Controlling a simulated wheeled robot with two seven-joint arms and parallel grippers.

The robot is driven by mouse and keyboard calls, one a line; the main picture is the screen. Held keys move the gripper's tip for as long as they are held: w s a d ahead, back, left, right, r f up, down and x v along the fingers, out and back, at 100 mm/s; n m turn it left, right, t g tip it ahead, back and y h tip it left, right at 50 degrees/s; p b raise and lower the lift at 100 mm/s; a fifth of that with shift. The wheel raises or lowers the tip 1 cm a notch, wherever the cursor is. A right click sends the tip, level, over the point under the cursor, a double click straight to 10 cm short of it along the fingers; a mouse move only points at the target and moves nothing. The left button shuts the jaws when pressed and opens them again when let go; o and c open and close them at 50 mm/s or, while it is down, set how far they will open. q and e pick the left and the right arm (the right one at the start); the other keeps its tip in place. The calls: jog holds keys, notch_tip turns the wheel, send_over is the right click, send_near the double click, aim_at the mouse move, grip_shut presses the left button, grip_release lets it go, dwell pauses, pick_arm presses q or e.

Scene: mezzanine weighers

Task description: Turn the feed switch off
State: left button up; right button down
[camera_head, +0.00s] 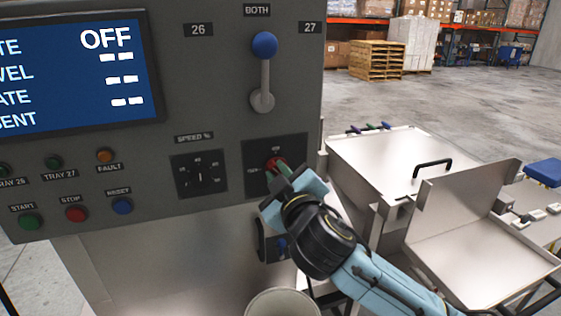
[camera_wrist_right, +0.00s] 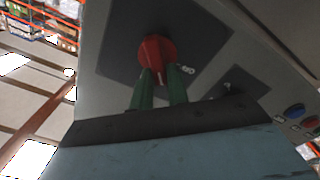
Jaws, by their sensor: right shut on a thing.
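The feed switch (camera_head: 275,163) is a red rotary knob on a dark square plate (camera_head: 291,148) at the lower right of the grey control panel (camera_head: 220,95). My right gripper (camera_head: 279,170) reaches it from the lower right and covers part of the plate and its labels. In the right wrist view, the green fingers of my right gripper (camera_wrist_right: 159,83) are shut on the red knob (camera_wrist_right: 157,53). The pointer's exact setting cannot be read. The display (camera_head: 75,70) reads OFF at the top right. My left gripper is not in view.
A speed dial (camera_head: 200,178) sits just left of the switch. A blue-knobbed lever (camera_head: 263,75) points up above it, by the BOTH label. Several push buttons (camera_head: 75,213) are at lower left. Steel trays (camera_head: 465,230) stand to the right. A round pale container (camera_head: 282,303) is below.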

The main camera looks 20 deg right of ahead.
jog(key=n+p, duration=0.4)
jog(key=n, duration=0.1)
jog(key=shift+a+f+n, duration=0.15)
jog(key=shift+a+n, duration=0.05)
jog(key=shift+n, duration=0.1)
jog(key=shift+f+n+p, duration=0.2)
jog(key=shift+n+p, duration=0.7)
jog(key=shift+n, duration=0.15)
jog(key=shift+f+n+p, duration=0.2)
jog(key=shift+n+p, duration=0.65)
jog(key=shift+n, duration=0.2)
jog(key=c, duration=1.4)
grip_release()
jog(key=shift+o, duration=0.2)
